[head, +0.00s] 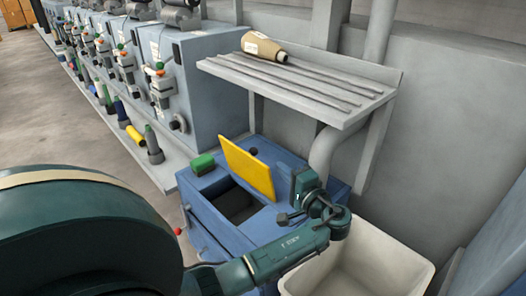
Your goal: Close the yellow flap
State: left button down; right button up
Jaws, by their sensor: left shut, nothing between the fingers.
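The yellow flap (248,168) stands raised and tilted on top of the blue cabinet (262,230). Below it and to its left is a dark square opening (237,204) in the cabinet top. My left arm reaches in from the lower left. My left gripper (284,218) is shut and empty, just right of the flap's lower right corner and low over the cabinet top. A small gap seems to lie between gripper and flap. My right gripper is not in view.
A grey shelf (300,85) with a cone-shaped bobbin (262,46) hangs above and behind. A white bin (362,262) stands at the right front. Spinning machines (195,85) line the left.

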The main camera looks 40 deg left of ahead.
pick_arm(q)
jog(key=b+x, duration=0.1)
jog(key=x, duration=0.9)
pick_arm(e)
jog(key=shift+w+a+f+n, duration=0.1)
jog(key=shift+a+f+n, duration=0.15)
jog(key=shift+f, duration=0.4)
